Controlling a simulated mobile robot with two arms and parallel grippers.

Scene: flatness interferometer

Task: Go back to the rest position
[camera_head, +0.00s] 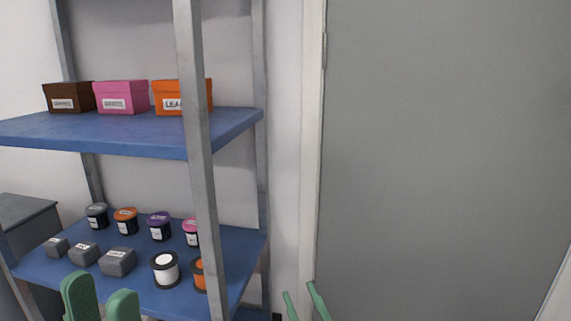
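My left gripper (100,290) shows at the bottom left edge with two green fingers apart and nothing seen between them. It is in front of the lower shelf in the picture. My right gripper (300,291) shows at the bottom centre, in front of the wall and door. Its two thin green fingers are apart, with nothing seen between them. The rest of both grippers is cut off by the lower frame edge.
A grey-framed rack has a blue upper shelf (100,131) with brown (69,97), pink (121,97) and orange (170,97) boxes. Its lower shelf (225,246) holds several lidded jars, grey blocks and two spools. A grey door (440,160) is at right.

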